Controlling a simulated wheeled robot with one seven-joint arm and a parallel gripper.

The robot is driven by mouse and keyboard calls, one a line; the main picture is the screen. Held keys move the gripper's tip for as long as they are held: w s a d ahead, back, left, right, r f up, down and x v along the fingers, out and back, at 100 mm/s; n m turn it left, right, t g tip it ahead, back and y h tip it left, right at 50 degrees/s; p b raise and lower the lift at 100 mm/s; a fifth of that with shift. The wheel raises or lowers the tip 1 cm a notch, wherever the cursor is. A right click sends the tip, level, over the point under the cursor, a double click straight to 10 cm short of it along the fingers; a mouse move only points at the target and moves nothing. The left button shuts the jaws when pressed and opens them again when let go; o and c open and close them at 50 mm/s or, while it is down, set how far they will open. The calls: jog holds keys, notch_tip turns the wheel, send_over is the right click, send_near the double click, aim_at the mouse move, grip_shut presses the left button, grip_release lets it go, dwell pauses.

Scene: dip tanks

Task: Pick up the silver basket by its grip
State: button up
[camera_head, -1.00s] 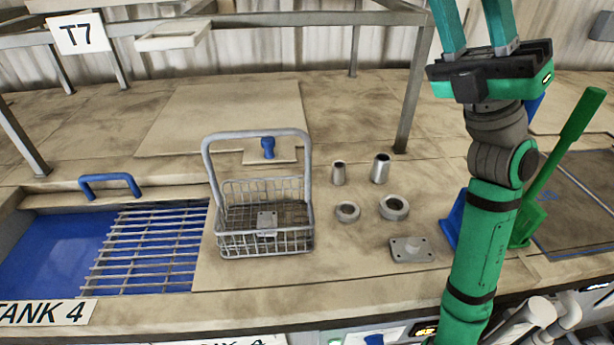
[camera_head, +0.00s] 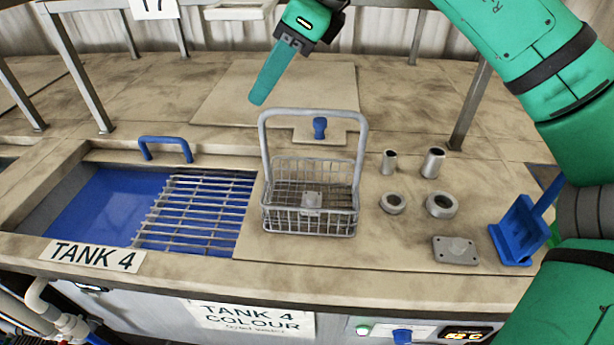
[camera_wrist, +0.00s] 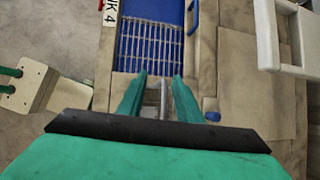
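The silver basket (camera_head: 310,208) is a wire basket with a tall arched grip (camera_head: 313,115). It stands upright on the bench, right of the slatted grate, with a small metal plate inside. My gripper (camera_head: 258,102) is in the air near the top of the grip, up and left of it in the head view, pointing down; only one finger shows clearly there. In the wrist view my gripper (camera_wrist: 160,76) is open, its two teal fingers apart. A pale grey strip of the basket (camera_wrist: 163,94) shows between them, without visible contact. Most of the basket is hidden there.
Tank 4 (camera_head: 35,222), with blue liquid, a grate (camera_head: 200,205) and a blue handle (camera_head: 166,141), lies left of the basket. Several metal parts, including a flanged plate (camera_head: 455,250), and a blue holder (camera_head: 520,232) stand right. Grey frame posts (camera_head: 470,105) rise behind.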

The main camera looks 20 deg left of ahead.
aim_at(314, 115)
jog(key=w+d+h, duration=0.1)
jog(key=d+h, duration=0.1)
jog(key=w+d+t+h, duration=0.1)
jog(key=d+h, duration=0.1)
jog(key=w+d+f+t+h, duration=0.1)
jog(key=d+h, duration=0.1)
jog(key=shift+w+d, duration=0.15)
jog(key=shift+d, duration=0.1)
notch_tip(314, 115, down, 10)
jog(key=w, duration=0.2)
jog(key=shift+a, duration=0.45)
jog(key=shift+f, duration=0.1)
jog(key=shift+c, duration=0.3)
grip_shut()
jog(key=shift+w, duration=0.1)
dwell(0.5)
